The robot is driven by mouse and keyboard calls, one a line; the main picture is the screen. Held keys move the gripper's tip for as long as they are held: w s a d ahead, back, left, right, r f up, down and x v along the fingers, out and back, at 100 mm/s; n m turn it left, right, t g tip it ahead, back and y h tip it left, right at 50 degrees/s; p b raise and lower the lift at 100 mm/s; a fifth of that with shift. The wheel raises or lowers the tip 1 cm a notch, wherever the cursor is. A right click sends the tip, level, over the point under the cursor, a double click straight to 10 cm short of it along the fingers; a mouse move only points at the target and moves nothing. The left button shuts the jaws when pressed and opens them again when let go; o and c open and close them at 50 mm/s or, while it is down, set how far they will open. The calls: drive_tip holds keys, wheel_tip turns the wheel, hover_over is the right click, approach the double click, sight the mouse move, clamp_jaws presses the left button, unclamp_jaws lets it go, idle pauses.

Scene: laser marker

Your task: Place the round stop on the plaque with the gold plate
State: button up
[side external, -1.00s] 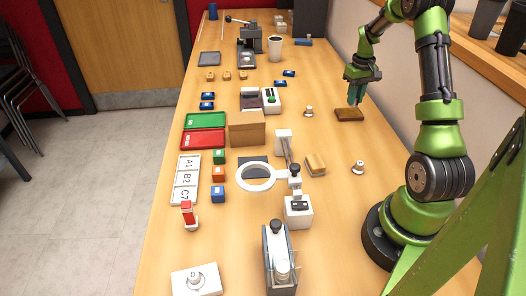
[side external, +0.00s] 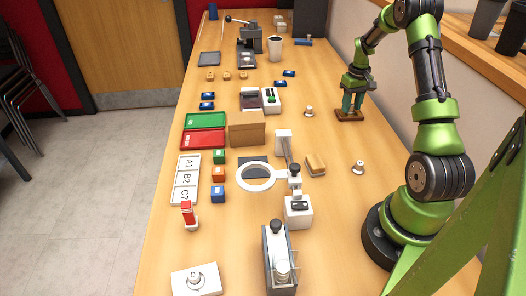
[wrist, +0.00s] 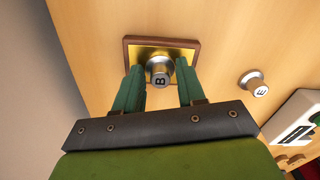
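The plaque with the gold plate (wrist: 133,55) is a brown wooden block with a gold top, and it also shows in the side external view (side external: 349,118) at the right of the table. The round stop (wrist: 159,72) is silver, marked B, and upright over the middle of the gold plate. My gripper (wrist: 160,68) has its two green fingers on either side of the stop, apparently closed against it. In the side external view my gripper (side external: 352,108) is down at the plaque. The stop's underside is hidden, so I cannot tell whether it touches the plate.
A similar stop marked E (wrist: 254,83) stands to the right in the wrist view, and it also shows left of the plaque in the side external view (side external: 308,111). Another stop (side external: 358,167) stands nearer. Clear table surrounds the plaque.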

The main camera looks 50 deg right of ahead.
sight(352, 105)
drive_tip(key=shift+o, duration=0.4)
drive_tip(key=shift+r, duration=0.1)
wheel_tip(352, 105, up, 12)
drive_tip(key=w+a+r+t, duration=0.25)
drive_tip(key=a+r, duration=0.45)
drive_tip(key=a, duration=0.6)
drive_tip(key=a+r+n+t, duration=0.15)
drive_tip(key=a+r, duration=0.25)
drive_tip(key=a, duration=0.7)
drive_tip(key=s+a+t+y, duration=0.1)
drive_tip(key=s+a, duration=0.4)
drive_tip(key=a, duration=0.3)
drive_tip(key=s+a+f+t+y, duration=0.1)
drive_tip(key=s+a+t, duration=0.1)
drive_tip(key=s+a, duration=0.3)
drive_tip(key=a, duration=0.3)
drive_tip(key=shift+s+a, duration=0.15)
